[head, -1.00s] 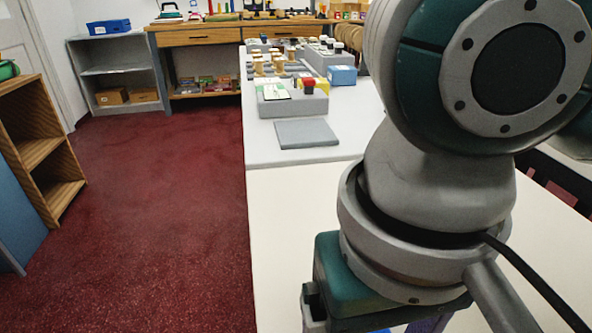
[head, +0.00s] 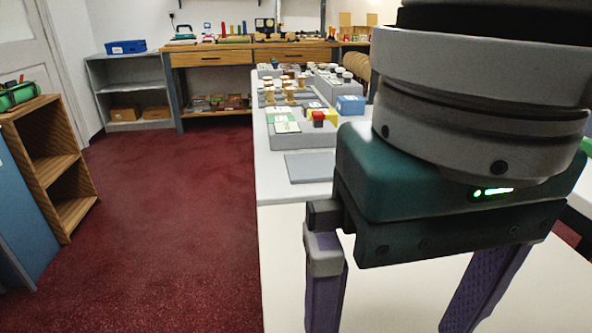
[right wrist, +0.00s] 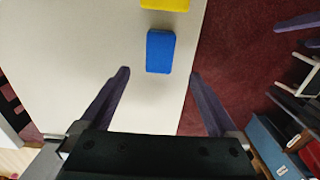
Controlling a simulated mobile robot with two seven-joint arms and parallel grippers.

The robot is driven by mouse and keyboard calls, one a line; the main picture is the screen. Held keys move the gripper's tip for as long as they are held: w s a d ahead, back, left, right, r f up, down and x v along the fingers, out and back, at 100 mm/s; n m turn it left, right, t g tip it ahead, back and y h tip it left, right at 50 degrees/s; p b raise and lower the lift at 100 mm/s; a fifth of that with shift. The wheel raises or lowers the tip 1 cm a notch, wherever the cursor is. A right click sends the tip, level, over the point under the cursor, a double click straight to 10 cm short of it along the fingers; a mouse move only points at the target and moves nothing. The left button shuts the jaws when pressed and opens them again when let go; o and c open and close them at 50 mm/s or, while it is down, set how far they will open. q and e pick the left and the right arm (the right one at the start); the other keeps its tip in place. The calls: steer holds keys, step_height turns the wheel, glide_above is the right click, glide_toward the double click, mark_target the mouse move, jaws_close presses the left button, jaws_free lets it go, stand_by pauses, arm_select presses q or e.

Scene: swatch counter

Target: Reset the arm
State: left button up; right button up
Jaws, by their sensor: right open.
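My right gripper (head: 398,318) fills the right side of the head view, raised above the white counter, its two purple fingers pointing down and spread apart. In the right wrist view the gripper (right wrist: 160,76) is open, with nothing between its fingers. A blue block (right wrist: 160,51) lies on the counter (right wrist: 60,60) just beyond the fingertips in that view, near the counter's edge. A yellow block (right wrist: 165,4) lies farther up, cut off by the frame. Neither of these blocks shows in the head view now. My left gripper is not in view.
Grey trays with swatches and wooden knobs (head: 300,130) stand farther back on the counter, with a flat grey plate (head: 308,167) in front. A blue box (head: 350,105) is beside them. Red floor (head: 170,220) is open at left, with a wooden shelf (head: 60,170) at its edge.

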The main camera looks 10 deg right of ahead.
steer(key=shift+r, duration=0.6)
